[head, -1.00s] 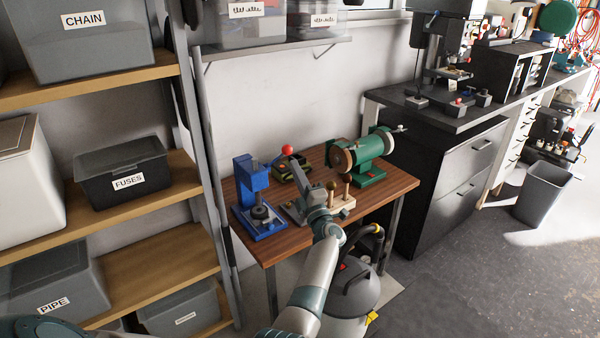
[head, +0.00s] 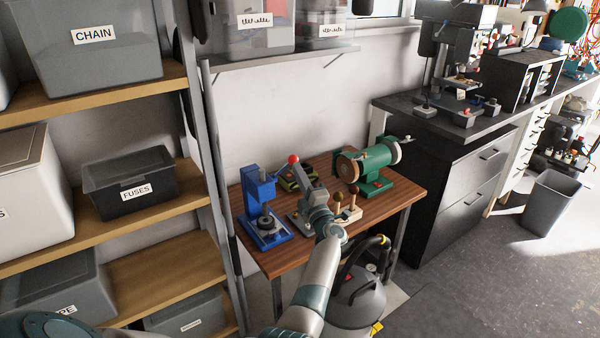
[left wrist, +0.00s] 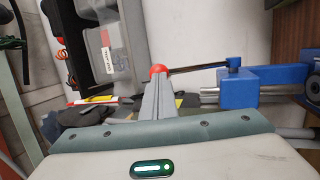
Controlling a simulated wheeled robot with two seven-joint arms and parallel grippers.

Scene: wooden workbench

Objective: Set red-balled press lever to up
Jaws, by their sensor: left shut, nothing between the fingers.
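The blue press (head: 260,207) stands at the left end of the small wooden table. A thin dark lever runs from its top out to the right and ends in a red ball (head: 293,159). The left wrist view shows the press (left wrist: 255,88) at the right and the red ball (left wrist: 158,70) at the lever's end. My left gripper (head: 298,167) is shut and empty, its fingertips at the red ball; the tips (left wrist: 157,82) overlap the ball's near side in the wrist view. I cannot tell whether they touch. My right gripper is out of view.
A green bench grinder (head: 368,168) stands at the table's back right. Wooden-knobbed pegs (head: 346,208) stand beside my gripper, and a small green-black device (head: 290,182) sits behind it. A shelf unit with a FUSES bin (head: 130,183) is at the left. A vacuum (head: 355,300) stands below.

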